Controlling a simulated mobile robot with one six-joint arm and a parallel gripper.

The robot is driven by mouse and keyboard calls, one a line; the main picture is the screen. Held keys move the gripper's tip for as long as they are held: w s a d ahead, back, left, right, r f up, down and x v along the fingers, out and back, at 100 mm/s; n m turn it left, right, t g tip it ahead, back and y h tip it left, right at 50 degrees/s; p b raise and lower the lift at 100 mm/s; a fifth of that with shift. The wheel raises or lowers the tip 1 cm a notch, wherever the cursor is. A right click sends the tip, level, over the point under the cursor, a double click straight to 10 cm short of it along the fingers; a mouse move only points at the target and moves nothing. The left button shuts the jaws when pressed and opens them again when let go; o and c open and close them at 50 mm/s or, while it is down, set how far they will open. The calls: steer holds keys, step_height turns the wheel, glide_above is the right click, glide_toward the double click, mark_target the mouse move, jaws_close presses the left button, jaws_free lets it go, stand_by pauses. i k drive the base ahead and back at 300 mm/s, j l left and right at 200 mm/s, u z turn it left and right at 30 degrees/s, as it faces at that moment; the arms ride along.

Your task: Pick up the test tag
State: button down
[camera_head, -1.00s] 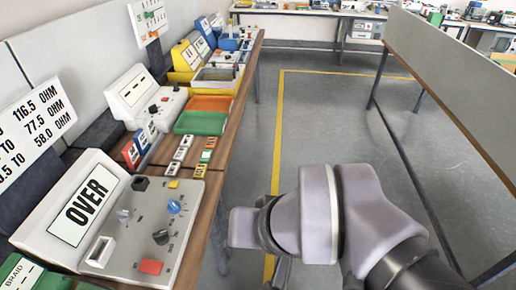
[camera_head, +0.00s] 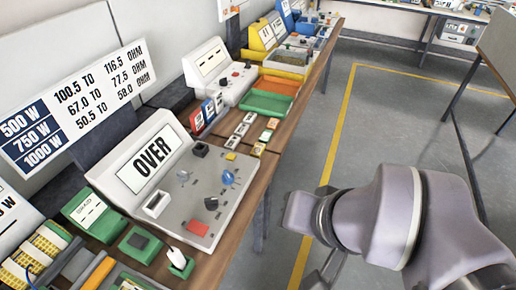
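I cannot tell for certain which object is the test tag. Small pale pieces (camera_head: 241,130) lie in a row on the bench, beside small coloured pieces (camera_head: 264,138). A white upright piece (camera_head: 176,256) stands in a small green holder (camera_head: 182,268) at the near end of the bench. My arm is at the lower right, over the floor and apart from the bench. A grey part of what seems to be my gripper (camera_head: 328,272) shows under the arm; its fingers are not clear and I see nothing held.
Green (camera_head: 266,103) and orange (camera_head: 279,85) trays lie farther back on the wooden bench. A resistance chart (camera_head: 80,90) stands behind. The floor right of the yellow line is clear.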

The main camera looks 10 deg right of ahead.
mark_target(256, 153)
steer(key=j+u, duration=0.2)
steer(key=u, duration=0.3)
steer(key=k+j+u, duration=0.1)
steer(key=j+u, duration=0.15)
steer(key=u, duration=0.25)
steer(key=j+u, duration=0.2)
steer(key=u, duration=0.3)
steer(key=z, duration=1.7)
steer(key=i+l+u, duration=0.4)
steer(key=l, duration=0.25)
steer(key=l+u, duration=0.2)
steer(key=l, duration=0.15)
steer(key=i+l+u, duration=0.2)
steer(key=l, duration=0.2)
steer(key=l+u, duration=0.2)
steer(key=l, duration=0.2)
